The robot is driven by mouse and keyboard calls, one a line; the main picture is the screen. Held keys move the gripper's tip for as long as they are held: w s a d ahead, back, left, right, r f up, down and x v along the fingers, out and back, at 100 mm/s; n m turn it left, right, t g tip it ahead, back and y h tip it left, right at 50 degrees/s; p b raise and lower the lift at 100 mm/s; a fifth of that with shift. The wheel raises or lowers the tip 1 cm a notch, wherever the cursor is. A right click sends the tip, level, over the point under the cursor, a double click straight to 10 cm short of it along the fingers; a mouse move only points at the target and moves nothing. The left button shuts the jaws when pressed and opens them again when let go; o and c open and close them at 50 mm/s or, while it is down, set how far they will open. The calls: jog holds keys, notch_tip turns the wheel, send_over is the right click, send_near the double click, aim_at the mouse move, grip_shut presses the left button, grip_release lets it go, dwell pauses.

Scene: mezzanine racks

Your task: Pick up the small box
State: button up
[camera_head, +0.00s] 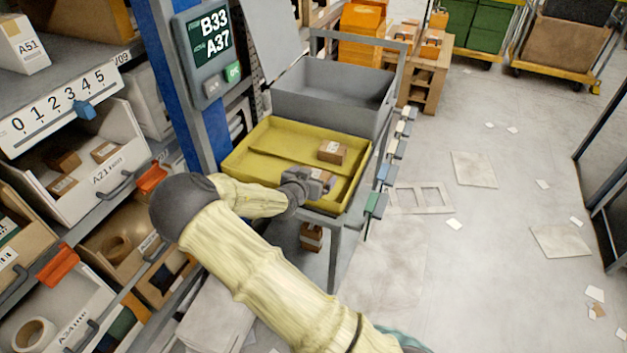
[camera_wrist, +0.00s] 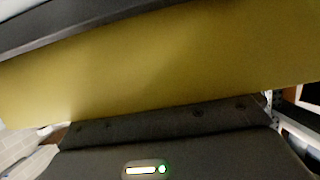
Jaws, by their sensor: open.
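A small brown box (camera_head: 332,152) with a pale label sits in the yellow tray (camera_head: 262,135), toward its right end. My gripper (camera_head: 322,182) is over the near right part of the tray, close to the box on its near side and apart from it. It is open, and I see nothing held in it. In the wrist view a plain yellow surface of the tray (camera_wrist: 170,65) fills most of the picture above my gripper's dark body. The box cannot be made out in that view.
A grey bin (camera_head: 335,85) stands behind the tray. A blue post with a B33/A37 display (camera_head: 208,38) rises at its left. Shelf bins with small boxes (camera_head: 62,160) line the left. Another box (camera_head: 311,236) is below the tray. The floor at right is open, with scattered papers.

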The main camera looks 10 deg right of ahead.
aim_at(314, 173)
jog(key=shift+x, duration=1.1)
jog(key=c, duration=1.1)
notch_tip(314, 173, up, 10)
jog(key=shift+r+p, duration=0.1)
jog(key=shift+p, duration=0.35)
jog(key=shift+a, duration=0.15)
